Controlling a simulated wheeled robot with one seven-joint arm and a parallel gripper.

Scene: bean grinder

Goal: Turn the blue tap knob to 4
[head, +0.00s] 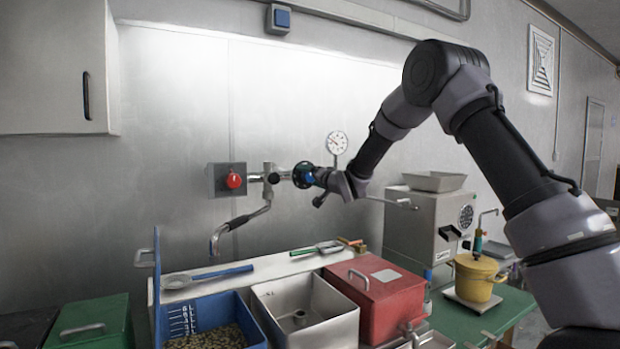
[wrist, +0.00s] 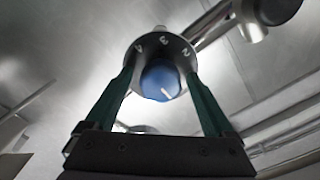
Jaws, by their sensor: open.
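The blue tap knob (wrist: 160,80) sits in front of a round grey dial (wrist: 146,42) that shows the figures 4, 3 and 2 along its upper part. A short white mark lies on the lower face of the knob; I cannot tell which figure it matches. My gripper (wrist: 162,72) is open, with one green finger on each side of the knob and clear gaps between. In the head view my gripper (head: 318,178) reaches in from the right at the wall tap, and the blue knob (head: 309,177) is partly hidden by it.
A red button (head: 234,181) on a grey box and a tap spout (head: 228,228) are left of the knob. A gauge (head: 337,142) is above right. Below are a blue bin (head: 252,325), a steel sink (head: 268,292) and a red box (head: 385,300). A grinder (head: 425,230) stands right.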

